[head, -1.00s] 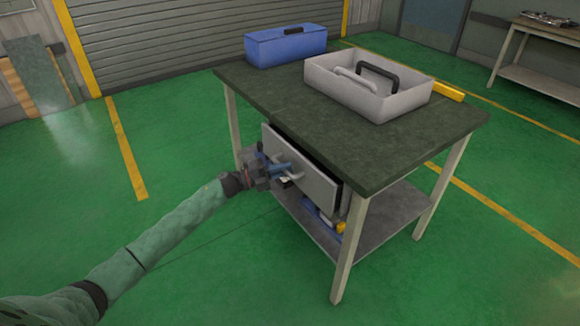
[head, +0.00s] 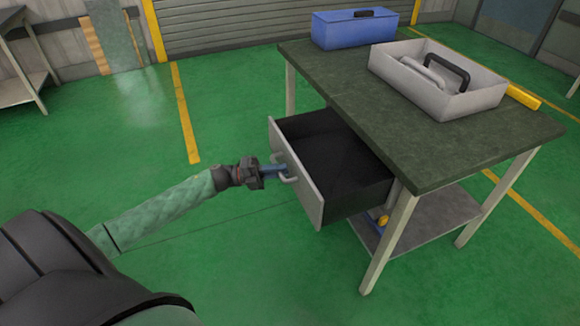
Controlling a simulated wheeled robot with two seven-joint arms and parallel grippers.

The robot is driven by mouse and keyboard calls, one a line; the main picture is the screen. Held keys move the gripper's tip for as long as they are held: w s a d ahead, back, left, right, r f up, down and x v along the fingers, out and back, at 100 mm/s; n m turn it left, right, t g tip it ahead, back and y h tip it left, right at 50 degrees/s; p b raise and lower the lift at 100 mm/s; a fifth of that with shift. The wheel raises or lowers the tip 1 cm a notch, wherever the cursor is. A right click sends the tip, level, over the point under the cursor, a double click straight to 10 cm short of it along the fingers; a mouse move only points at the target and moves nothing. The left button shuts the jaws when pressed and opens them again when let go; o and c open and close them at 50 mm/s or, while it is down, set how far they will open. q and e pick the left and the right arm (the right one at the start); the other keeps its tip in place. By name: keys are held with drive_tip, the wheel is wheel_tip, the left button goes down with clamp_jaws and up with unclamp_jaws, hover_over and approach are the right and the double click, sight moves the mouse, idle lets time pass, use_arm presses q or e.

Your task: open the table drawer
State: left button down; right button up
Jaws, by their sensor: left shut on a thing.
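The table drawer (head: 311,191) is pulled well out from under the dark-topped table (head: 440,150). It has a pale grey front and a dark inside that looks empty where I can see it. My left gripper (head: 277,171) is shut on the drawer handle (head: 289,178), a pale bar on the front face. The fingers partly hide the handle. My right gripper is not in view.
A lower shelf (head: 440,222) holds small items. Green floor left of the drawer is clear.

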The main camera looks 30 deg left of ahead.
use_arm(q)
drive_tip(key=shift+s+a+f, duration=0.1)
drive_tip(key=shift+s+a, duration=0.2)
drive_tip(key=shift+s, duration=0.1)
drive_tip(key=c, duration=1.4)
unclamp_jaws()
drive_tip(key=shift+a, duration=0.1)
drive_tip(key=v, duration=0.7)
drive_tip(key=shift+s+a+b, duration=0.2)
drive_tip(key=shift+a+b, duration=0.1)
drive_tip(key=shift+b, duration=0.05)
drive_tip(key=shift+f, duration=0.15)
